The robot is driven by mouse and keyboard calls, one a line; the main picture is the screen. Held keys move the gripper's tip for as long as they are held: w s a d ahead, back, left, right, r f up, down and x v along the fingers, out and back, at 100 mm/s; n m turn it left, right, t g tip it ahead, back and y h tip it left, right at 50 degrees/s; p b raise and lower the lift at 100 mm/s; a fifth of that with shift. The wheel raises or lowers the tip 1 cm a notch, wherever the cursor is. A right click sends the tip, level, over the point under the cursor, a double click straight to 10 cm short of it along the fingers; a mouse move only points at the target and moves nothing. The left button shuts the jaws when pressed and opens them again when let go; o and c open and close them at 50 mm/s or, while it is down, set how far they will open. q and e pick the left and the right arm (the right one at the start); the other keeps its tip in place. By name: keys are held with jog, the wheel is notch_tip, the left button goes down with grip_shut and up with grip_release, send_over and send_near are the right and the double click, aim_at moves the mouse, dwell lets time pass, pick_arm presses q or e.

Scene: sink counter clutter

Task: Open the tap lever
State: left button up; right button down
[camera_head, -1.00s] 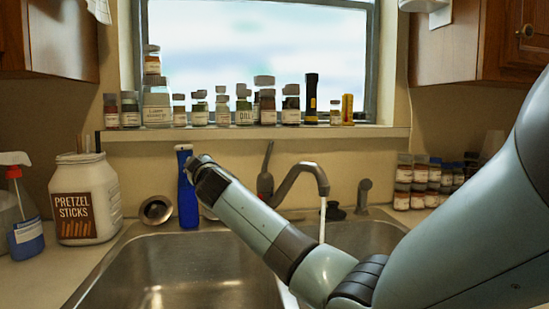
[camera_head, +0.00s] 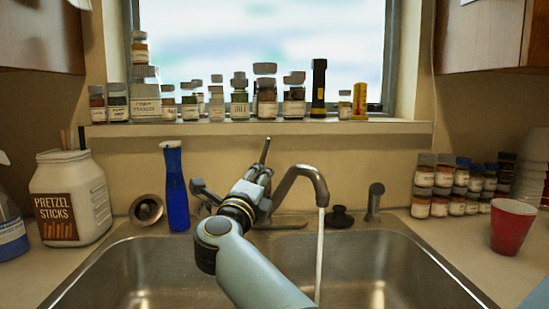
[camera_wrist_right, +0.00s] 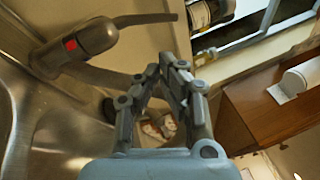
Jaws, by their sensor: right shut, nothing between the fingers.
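The metal tap has a curved spout (camera_head: 308,178) over the sink, and a pale water stream (camera_head: 320,255) runs from it. Its thin lever (camera_head: 265,150) points up behind my right gripper (camera_head: 262,174), which partly hides the tap body. In the right wrist view the tap body (camera_wrist_right: 88,42) has a red mark, and the lever (camera_wrist_right: 145,18) reaches right from it. My right gripper (camera_wrist_right: 172,68) is shut and empty, with a visible gap to the lever in that picture. Contact cannot be told from the head view. My left gripper is not in view.
A blue bottle (camera_head: 175,188) stands left of the gripper, with a pretzel jar (camera_head: 70,200) farther left. A side sprayer (camera_head: 374,202) and black stopper (camera_head: 340,217) are right of the spout. Jars (camera_head: 455,187) and a red cup (camera_head: 511,227) stand on the right counter.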

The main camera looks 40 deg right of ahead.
aim_at(265, 153)
jog(key=shift+p+x, duration=0.6)
jog(key=shift+x, duration=4.2)
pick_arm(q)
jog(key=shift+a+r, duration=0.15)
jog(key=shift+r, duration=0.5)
pick_arm(e)
jog(key=shift+a+r, duration=0.1)
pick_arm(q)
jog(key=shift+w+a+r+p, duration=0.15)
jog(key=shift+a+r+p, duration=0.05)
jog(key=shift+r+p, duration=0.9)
pick_arm(e)
jog(key=shift+w+r+n, duration=0.3)
jog(key=shift+w+n, duration=0.2)
jog(key=shift+w, duration=0.1)
